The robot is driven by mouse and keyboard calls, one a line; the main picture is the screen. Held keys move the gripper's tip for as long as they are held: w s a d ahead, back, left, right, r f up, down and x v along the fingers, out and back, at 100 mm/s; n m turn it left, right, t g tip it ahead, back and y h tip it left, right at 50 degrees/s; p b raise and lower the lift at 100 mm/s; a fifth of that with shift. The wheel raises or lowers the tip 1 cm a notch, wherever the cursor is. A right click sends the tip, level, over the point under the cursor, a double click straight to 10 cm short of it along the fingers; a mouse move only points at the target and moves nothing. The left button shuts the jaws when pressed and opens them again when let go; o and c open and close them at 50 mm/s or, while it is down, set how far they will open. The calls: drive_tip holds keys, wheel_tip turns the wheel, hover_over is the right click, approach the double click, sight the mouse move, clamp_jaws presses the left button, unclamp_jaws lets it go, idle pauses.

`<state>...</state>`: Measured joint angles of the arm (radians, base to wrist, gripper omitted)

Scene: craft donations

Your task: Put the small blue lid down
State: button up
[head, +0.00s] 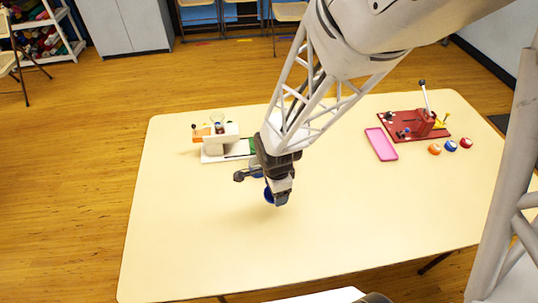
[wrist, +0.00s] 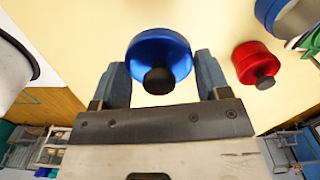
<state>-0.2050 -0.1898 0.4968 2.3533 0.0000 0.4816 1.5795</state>
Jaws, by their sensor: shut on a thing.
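The small blue lid (wrist: 160,46), round with a black knob, is between the two fingers of my gripper (wrist: 160,62) in the wrist view. My gripper is shut on it. In the head view my gripper (head: 279,194) is over the middle of the cream table (head: 210,240), and part of the blue lid (head: 268,194) shows at its left side. The rest of the lid is hidden by the fingers. I cannot tell whether the lid touches the table.
A white machine (head: 216,140) stands at the table's back left. A pink tray (head: 381,144) and a red board (head: 400,121) are at the right, near orange, blue and red round items. A red lid (wrist: 255,60) shows in the wrist view. The front table area is clear.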

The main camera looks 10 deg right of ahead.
drive_tip(key=shift+w+a, duration=0.1)
drive_tip(key=shift+a, duration=0.05)
idle(0.5)
drive_tip(key=shift+w+a+f+n, duration=0.15)
drive_tip(key=shift+a+n, duration=0.35)
drive_tip(key=a+f+n, duration=0.1)
drive_tip(key=a+n, duration=0.1)
drive_tip(key=a, duration=0.1)
drive_tip(key=w+a+f+n, duration=0.1)
drive_tip(key=a+n, duration=0.1)
drive_tip(key=a, duration=0.2)
drive_tip(key=a+n, duration=0.3)
drive_tip(key=shift+w+a+f, duration=0.35)
drive_tip(key=shift+f, duration=0.05)
drive_tip(key=shift+a+f+n, duration=0.2)
drive_tip(key=shift+a+n, duration=0.3)
drive_tip(key=shift+a, duration=0.35)
drive_tip(key=shift+w, duration=0.1)
hover_over(209, 176)
drive_tip(key=shift+w+a+f, duration=0.1)
drive_tip(key=shift+w+f, duration=0.05)
drive_tip(key=shift+f, duration=0.6)
drive_tip(key=shift+f, duration=0.1)
drive_tip(key=shift+f, duration=1.65)
drive_tip(key=shift+f, duration=0.2)
